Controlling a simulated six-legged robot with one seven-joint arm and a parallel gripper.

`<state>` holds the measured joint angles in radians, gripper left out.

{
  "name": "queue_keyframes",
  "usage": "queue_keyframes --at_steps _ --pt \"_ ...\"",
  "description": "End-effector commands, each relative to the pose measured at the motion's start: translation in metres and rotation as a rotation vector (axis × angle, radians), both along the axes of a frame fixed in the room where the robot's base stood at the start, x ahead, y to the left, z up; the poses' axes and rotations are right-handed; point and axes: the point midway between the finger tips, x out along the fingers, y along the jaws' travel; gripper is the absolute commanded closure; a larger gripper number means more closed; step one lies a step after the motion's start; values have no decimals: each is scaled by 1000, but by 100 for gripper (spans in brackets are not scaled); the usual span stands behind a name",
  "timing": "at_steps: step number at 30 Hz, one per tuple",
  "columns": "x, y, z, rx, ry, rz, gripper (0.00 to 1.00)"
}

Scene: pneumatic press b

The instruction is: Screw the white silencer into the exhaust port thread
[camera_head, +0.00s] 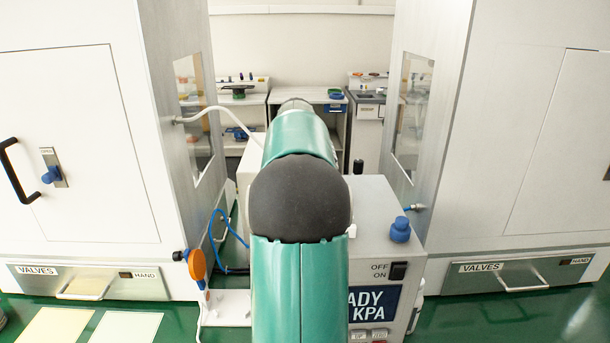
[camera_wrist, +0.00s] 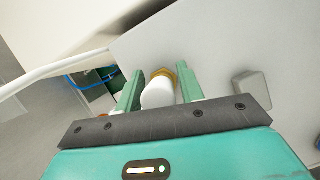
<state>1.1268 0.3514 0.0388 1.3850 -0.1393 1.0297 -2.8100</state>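The white silencer (camera_wrist: 157,93) shows in the wrist view, with a brass-coloured collar at its far end. It sits between the two green fingers of my gripper (camera_wrist: 160,72), which appear closed against its sides. The collar points away from me, toward a pale grey panel (camera_wrist: 225,55) of the press. The exhaust port thread does not show, and I cannot tell whether the collar touches it. In the head view my own arm hides the gripper, the silencer and the middle of the press box (camera_head: 376,215).
A grey block (camera_wrist: 252,87) sits right of the fingers; a white hose (camera_wrist: 50,70) runs at left. In the head view, a blue knob (camera_head: 400,229) and ON/OFF switch (camera_head: 398,271) are on the box. An orange part (camera_head: 197,264) stands at left. Tall white cabinets (camera_head: 70,150) flank both sides.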

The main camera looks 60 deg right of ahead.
Motion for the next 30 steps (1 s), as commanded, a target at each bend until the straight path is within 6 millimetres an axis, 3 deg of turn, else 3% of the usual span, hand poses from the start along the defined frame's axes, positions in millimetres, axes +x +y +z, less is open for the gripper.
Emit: queue_keyframes --at_steps 6,10,30 --pt "0 0 0 0 0 14 62" --pt "0 0 0 0 0 14 86" --pt "0 1 -1 2 2 -148 86"
